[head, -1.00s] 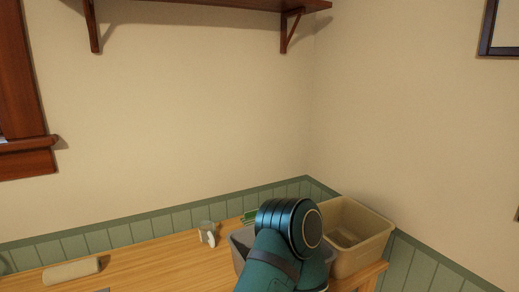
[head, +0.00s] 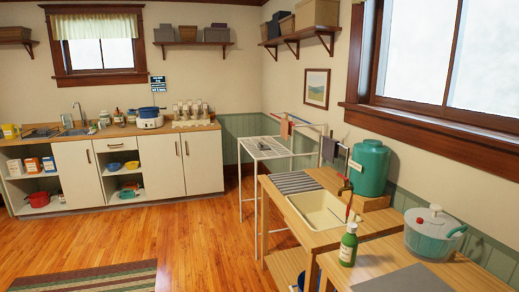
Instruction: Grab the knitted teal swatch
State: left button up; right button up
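I cannot make out a knitted teal swatch in the head view. Small cloths hang at the drying rack: an orange-brown cloth (head: 286,129) and a dark grey cloth (head: 328,149). Their knit and exact colour are too small to tell. Neither of my grippers is in view.
A white wire rack table (head: 264,148) stands mid-room. At the right are a wooden sink stand with a cream basin (head: 318,210), a teal dispenser (head: 368,168), a green bottle (head: 348,245) and a lidded tub (head: 432,236). Cabinets (head: 200,162) line the back. The wooden floor (head: 200,235) is open.

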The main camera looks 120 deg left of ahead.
aim_at(261, 147)
jog(key=u, duration=3.95)
jog(key=i+j+u, duration=0.2)
jog(key=i, duration=0.2)
jog(key=i+u, duration=0.4)
jog(key=i, duration=1.45)
jog(key=i+z, duration=0.15)
jog(key=i, duration=0.3)
jog(key=i+j+z, duration=0.2)
jog(key=i, duration=0.2)
jog(key=i+j+z, duration=0.15)
jog(key=i, duration=0.3)
jog(key=i+j+z, duration=0.15)
jog(key=z, duration=0.25)
jog(key=i+j+z, duration=0.2)
jog(key=z, duration=0.25)
jog(key=i+j+z, duration=0.4)
jog(key=j+z, duration=0.25)
jog(key=z, duration=0.2)
jog(key=i+j+z, duration=0.1)
jog(key=j+z, duration=0.3)
